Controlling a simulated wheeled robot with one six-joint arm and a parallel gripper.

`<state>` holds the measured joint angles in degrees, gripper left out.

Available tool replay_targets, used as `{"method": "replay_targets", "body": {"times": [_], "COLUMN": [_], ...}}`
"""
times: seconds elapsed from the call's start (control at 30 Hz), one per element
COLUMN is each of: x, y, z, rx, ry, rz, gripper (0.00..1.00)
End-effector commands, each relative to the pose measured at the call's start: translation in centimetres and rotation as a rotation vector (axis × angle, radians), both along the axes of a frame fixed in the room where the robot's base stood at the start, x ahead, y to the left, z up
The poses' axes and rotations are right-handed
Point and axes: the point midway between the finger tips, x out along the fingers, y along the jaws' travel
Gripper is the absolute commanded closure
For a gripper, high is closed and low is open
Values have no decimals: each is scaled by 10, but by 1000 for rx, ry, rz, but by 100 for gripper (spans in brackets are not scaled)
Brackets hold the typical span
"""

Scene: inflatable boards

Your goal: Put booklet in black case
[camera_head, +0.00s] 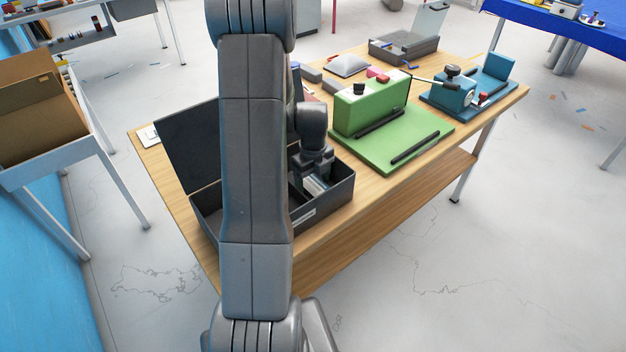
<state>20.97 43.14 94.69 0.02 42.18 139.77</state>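The black case (325,215) stands open at the near left end of the wooden table, its lid (187,140) raised at the back left. My gripper (316,180) points down into the right part of the case. A small pale, striped patch shows at its fingertips; I cannot tell whether this is the booklet or part of the gripper. My arm hides the middle of the case. No booklet can be made out for certain.
A green device (371,106) on a green base stands right of the case, with a blue device (452,92) beyond. A grey box (403,47) and a pale pouch (347,65) lie at the back.

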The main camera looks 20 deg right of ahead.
Motion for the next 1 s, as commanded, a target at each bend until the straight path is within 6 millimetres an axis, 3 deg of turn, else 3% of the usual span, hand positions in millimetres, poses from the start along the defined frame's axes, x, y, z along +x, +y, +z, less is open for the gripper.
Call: {"method": "replay_targets", "body": {"times": [0.33,0.8,1.0], "x": [1,1,0], "y": [0,0,0], "z": [12,103,121], "rx": [-2,-2,0], "ry": [-5,-4,0], "rz": [0,0,0], "gripper": [26,26,26]}}
